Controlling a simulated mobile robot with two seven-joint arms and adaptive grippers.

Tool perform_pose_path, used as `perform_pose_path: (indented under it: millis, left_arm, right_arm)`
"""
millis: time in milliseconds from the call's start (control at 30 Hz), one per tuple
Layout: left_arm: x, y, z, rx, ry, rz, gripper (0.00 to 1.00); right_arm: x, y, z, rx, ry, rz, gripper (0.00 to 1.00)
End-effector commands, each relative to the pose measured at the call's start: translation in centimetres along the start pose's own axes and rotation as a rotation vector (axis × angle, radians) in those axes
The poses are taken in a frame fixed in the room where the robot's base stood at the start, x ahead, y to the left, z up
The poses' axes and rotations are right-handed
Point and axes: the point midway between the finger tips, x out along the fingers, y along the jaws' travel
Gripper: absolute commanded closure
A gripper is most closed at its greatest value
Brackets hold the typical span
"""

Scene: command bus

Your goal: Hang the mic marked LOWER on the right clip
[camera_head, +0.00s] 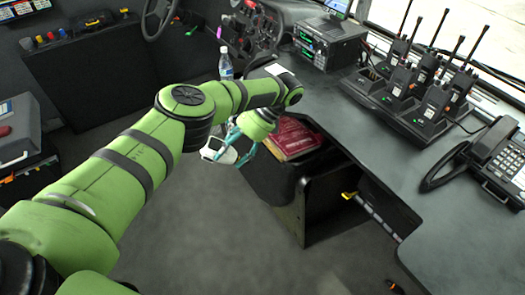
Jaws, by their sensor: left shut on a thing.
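My left arm reaches in from the left, and my left gripper (236,150) hangs beside the desk's inner edge with its teal fingers pointing down. It is shut on a small pale grey and dark object (216,152), which looks like a hand mic. No marking on it can be read, and the fingers cover part of it. It is in the air, above the floor and left of the red binder. I cannot make out the clips or a second mic. My right gripper is not in view.
A red binder (292,137) lies in a recess beside the gripper. A radio unit (326,45) stands at the back of the desk (345,125). Handheld radios in a charger (385,100) and a desk phone (497,160) stand right. A water bottle (225,66) stands behind my arm.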

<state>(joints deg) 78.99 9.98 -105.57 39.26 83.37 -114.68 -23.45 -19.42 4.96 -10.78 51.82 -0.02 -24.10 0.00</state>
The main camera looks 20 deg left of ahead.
Motion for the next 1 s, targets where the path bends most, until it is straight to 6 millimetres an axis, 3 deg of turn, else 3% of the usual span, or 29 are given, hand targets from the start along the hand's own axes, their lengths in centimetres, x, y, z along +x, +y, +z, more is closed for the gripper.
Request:
perform_pose_path:
  millis: [567,800,1000]
  left_arm:
    - [1.3,-5.0,-4.8,0.323,-0.268,-0.621,0.53]
    - [1.1,-6.8,-7.3,0.428,-0.374,-1.047,0.53]
    - [0.0,-7.3,-9.3,0.435,-0.424,-1.393,0.53]
  right_arm:
    - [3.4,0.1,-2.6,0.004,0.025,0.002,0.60]
    - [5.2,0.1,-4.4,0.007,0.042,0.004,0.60]
    - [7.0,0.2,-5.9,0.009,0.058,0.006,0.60]
